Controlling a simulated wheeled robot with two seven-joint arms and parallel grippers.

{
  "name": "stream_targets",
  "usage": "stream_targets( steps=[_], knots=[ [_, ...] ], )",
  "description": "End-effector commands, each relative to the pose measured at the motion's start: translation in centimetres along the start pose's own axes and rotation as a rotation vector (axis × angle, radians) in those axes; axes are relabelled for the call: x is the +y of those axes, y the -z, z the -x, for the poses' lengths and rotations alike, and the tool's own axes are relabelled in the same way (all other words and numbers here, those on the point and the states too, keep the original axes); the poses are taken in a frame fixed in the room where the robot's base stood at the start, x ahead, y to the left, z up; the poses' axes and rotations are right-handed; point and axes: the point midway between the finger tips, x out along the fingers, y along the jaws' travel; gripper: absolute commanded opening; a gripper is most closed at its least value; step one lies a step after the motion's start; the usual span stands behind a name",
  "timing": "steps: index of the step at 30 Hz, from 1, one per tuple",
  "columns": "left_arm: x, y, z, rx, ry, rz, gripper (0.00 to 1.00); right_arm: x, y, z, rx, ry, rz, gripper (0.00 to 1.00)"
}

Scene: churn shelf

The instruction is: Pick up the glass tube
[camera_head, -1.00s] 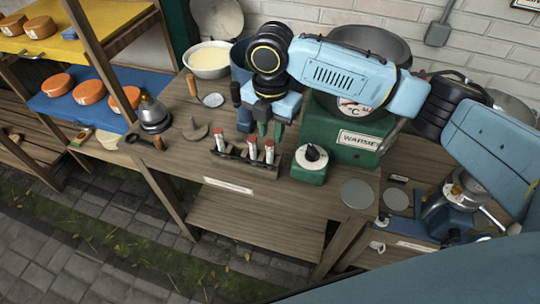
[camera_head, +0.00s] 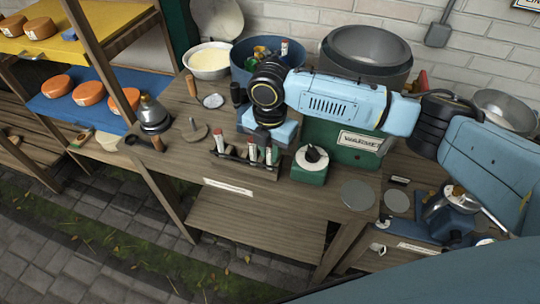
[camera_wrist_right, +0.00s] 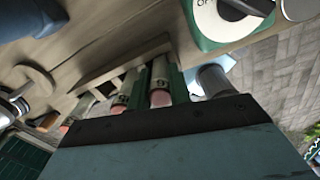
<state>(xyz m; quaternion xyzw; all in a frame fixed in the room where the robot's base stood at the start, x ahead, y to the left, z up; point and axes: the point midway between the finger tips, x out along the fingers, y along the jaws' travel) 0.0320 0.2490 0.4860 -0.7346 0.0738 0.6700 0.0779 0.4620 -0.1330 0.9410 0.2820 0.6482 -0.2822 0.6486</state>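A dark rack (camera_head: 238,165) on the wooden table holds glass tubes with red tops and pale labels. One tube (camera_head: 219,140) stands at the left end, one (camera_head: 252,148) near the middle, one (camera_head: 268,154) at the right end. My right gripper (camera_head: 268,148) is low over the right part of the rack, pointing down. Its green fingers stand apart beside the right-hand tube; in the right wrist view a tube (camera_wrist_right: 160,82) shows between them. I cannot see clear contact. My left gripper is not in view.
The green box with a dial (camera_head: 310,165) stands close right of the rack, the green warmer (camera_head: 345,145) behind it. A blue tub (camera_head: 240,62) with bottles and a cream-filled bowl (camera_head: 209,60) stand behind. The table's front edge is close.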

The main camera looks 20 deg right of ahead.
Motion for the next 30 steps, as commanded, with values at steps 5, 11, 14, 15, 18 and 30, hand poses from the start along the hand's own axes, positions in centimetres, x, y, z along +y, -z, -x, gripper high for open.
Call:
stream_targets(
  steps=[5, 11, 14, 15, 18, 30],
  knots=[
    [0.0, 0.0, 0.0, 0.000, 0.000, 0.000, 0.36, 0.0, 0.0, 0.0, 0.000, 0.000, 0.000, 0.00],
    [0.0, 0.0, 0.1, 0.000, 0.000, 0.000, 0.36, 0.1, 0.0, 0.6, 0.000, -0.002, 0.000, 0.00],
    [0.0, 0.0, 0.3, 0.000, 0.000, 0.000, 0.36, 0.1, -0.1, 2.1, -0.001, -0.003, 0.001, 0.00],
    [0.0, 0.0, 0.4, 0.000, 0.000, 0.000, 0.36, 0.1, -0.1, 2.8, -0.002, -0.004, 0.000, 0.00],
    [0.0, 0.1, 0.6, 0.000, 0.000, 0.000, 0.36, 0.1, -0.1, 5.0, -0.002, -0.004, 0.000, 0.00],
    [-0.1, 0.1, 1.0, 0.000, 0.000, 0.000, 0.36, 0.0, 0.0, 10.0, 0.001, 0.000, -0.001, 0.00]
  ],
)
